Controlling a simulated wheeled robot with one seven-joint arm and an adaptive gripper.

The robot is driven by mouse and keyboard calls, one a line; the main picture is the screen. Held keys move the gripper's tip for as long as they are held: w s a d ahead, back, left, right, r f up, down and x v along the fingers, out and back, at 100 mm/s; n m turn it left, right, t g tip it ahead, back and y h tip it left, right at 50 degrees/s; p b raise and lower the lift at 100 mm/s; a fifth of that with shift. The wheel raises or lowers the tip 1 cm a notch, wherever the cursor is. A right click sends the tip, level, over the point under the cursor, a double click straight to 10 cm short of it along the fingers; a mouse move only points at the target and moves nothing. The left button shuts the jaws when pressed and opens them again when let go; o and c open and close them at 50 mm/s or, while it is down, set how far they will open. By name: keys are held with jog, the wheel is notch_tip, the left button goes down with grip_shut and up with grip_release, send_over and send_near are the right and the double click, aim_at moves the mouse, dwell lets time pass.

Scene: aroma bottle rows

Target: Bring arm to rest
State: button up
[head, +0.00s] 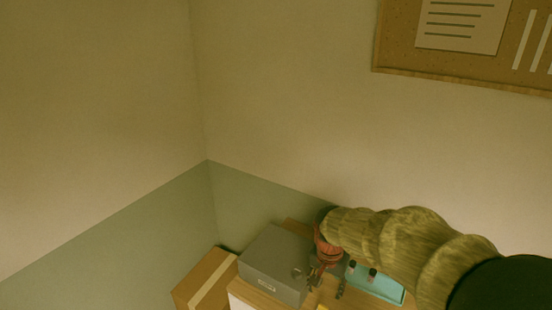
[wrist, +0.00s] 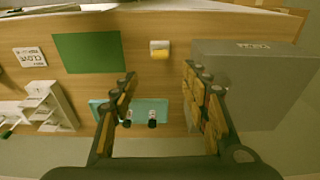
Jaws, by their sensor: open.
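My gripper (head: 326,283) hangs at the end of my arm above the table, to the right of the grey box in the head view. In the wrist view my gripper (wrist: 160,76) has its two fingers spread wide, with nothing between the tips. Beyond the fingers, a teal tray (wrist: 164,106) bears two small bottles (wrist: 127,118) (wrist: 152,119) with dark parts. The teal tray also shows in the head view (head: 385,291), partly hidden by my arm. My arm reaches in from the lower right.
A grey box (head: 272,263) stands left of my gripper, and in the wrist view (wrist: 255,85) on the right. A cardboard box (head: 205,278) is farther left. The wrist view shows a green mat (wrist: 88,53), a yellow-and-white item (wrist: 160,50), a sign (wrist: 30,57) and a white rack (wrist: 48,105).

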jog(key=s+r+n+t+b, duration=0.2)
jog(key=s+r+n+b, duration=0.1)
jog(key=s, duration=0.7)
jog(key=s+d+r+n+t+b, duration=0.1)
jog(key=s+r+n+t+b, duration=0.1)
jog(key=s, duration=0.8)
notch_tip(320, 180, up, 2)
jog(key=n+b, duration=0.1)
jog(key=b, duration=0.2)
jog(key=shift+s+n+y+b, duration=0.3)
jog(key=shift+n+y+b, duration=0.1)
